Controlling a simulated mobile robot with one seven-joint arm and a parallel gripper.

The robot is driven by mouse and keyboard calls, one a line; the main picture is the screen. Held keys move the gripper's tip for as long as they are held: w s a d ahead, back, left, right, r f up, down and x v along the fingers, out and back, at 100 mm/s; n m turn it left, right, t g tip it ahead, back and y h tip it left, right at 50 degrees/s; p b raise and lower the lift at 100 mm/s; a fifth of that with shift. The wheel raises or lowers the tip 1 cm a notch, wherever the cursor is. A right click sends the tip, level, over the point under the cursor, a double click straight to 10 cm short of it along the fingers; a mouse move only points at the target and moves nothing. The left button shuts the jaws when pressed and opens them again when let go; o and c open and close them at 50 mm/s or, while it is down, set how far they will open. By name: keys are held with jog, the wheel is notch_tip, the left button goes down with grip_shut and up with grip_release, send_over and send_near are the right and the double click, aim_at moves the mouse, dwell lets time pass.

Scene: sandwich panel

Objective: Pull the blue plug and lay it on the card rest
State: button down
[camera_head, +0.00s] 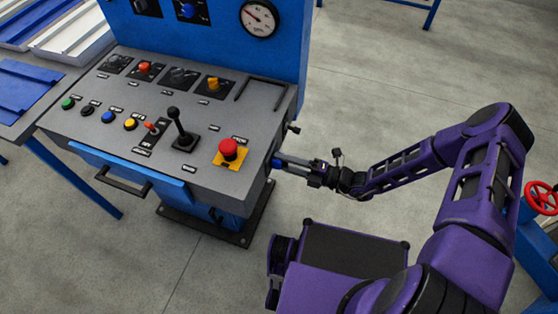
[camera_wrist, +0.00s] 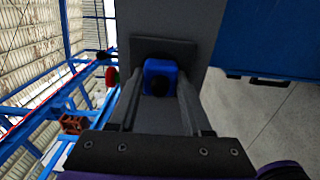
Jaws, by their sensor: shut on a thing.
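The blue plug (camera_wrist: 161,72) is a small blue block with a dark round centre, in front of a dark plate (camera_wrist: 186,50) on the console's grey side. In the head view the plug (camera_head: 277,161) shows as a blue bit at the console's right side. My gripper (camera_wrist: 160,100) is shut on the plug, one finger on each side; it also shows in the head view (camera_head: 286,162). I cannot tell whether the plug is still seated. A black L-shaped edge (camera_head: 249,84) on the panel's upper right may be the card rest.
The sloped grey panel (camera_head: 205,150) carries a red mushroom button (camera_head: 229,149), a black joystick (camera_head: 182,130), and several knobs and buttons. A small black lever (camera_head: 294,128) juts from the console's right side. Open floor lies to the right.

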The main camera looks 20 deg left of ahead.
jog(key=shift+d, duration=0.15)
jog(key=shift+s+d, duration=0.15)
jog(key=shift+d, duration=1.3)
jog(key=shift+s+d, duration=0.1)
jog(key=shift+d, duration=1.3)
jog(key=w+d+r+m+t+h, duration=0.1)
jog(key=w+d+r+m+t, duration=0.2)
jog(key=d+r, duration=0.6)
jog(key=w+d+r+m+t+h, duration=0.2)
jog(key=w+d+r+t, duration=0.4)
jog(key=d, duration=0.4)
notch_tip(320, 180, up, 3)
jog(key=shift+w+d+f+m, duration=0.1)
jog(key=shift+w+d+m, duration=0.2)
jog(key=shift+w+m, duration=0.35)
